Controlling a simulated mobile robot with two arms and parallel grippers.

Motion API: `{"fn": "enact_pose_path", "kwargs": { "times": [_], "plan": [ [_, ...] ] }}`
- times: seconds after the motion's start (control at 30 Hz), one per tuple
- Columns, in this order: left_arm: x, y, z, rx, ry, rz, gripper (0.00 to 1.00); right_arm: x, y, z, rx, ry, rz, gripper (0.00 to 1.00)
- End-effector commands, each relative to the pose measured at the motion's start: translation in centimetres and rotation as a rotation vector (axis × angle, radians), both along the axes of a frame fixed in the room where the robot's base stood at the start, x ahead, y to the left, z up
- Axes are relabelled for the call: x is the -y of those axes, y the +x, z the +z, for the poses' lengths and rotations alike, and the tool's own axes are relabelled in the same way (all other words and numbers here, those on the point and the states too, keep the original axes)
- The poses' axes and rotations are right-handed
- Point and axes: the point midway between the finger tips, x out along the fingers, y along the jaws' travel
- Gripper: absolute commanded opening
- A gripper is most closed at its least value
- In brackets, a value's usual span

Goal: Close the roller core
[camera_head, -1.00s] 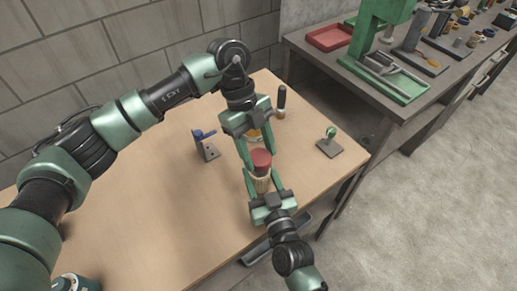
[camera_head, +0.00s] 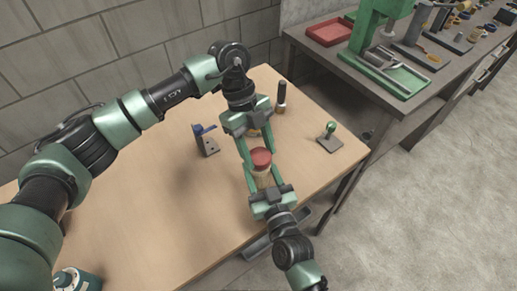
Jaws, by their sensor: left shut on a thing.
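The roller core is an upright tan mesh tube (camera_head: 262,180) with a red cap (camera_head: 261,158) at its top, over the wooden table. My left gripper (camera_head: 251,166) reaches down from behind, and its fingers are shut on the red cap at the tube's top. My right gripper (camera_head: 266,175) comes from the front, with its fingers on both sides of the tube's lower part. Whether the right fingers press on the tube is hard to tell. The tube's lower end is hidden by the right gripper.
On the wooden table (camera_head: 150,215) stand a blue-topped metal bracket (camera_head: 207,142), a dark-handled tool (camera_head: 281,98) and a green-knobbed stand (camera_head: 329,138). A yellow ring is partly hidden behind the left gripper. A workbench with a green press (camera_head: 385,70) and red tray (camera_head: 328,32) is behind right.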

Motion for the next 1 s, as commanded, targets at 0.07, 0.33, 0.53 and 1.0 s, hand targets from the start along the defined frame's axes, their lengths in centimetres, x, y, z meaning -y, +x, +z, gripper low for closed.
{"fn": "enact_pose_path", "kwargs": {
  "times": [0.07, 0.33, 0.53, 1.0],
  "plan": [
    [0.0, 0.0, 0.0, 0.0, 0.0, 0.0, 0.15, 0.0, 0.0, 0.0, 0.0, 0.0, 0.0, 0.0],
    [0.0, 0.0, -0.5, -0.001, 0.001, 0.0, 0.15, 0.0, 0.0, 0.0, 0.0, 0.0, 0.0, 0.0],
    [0.0, 0.0, -0.9, -0.002, 0.0, 0.001, 0.15, 0.0, 0.0, 0.0, 0.0, 0.0, 0.0, 0.0],
    [0.3, 0.2, -1.1, 0.002, 0.005, -0.374, 0.15, 0.0, 0.0, 0.0, 0.001, 0.0, 0.0, 0.0]
  ]
}}
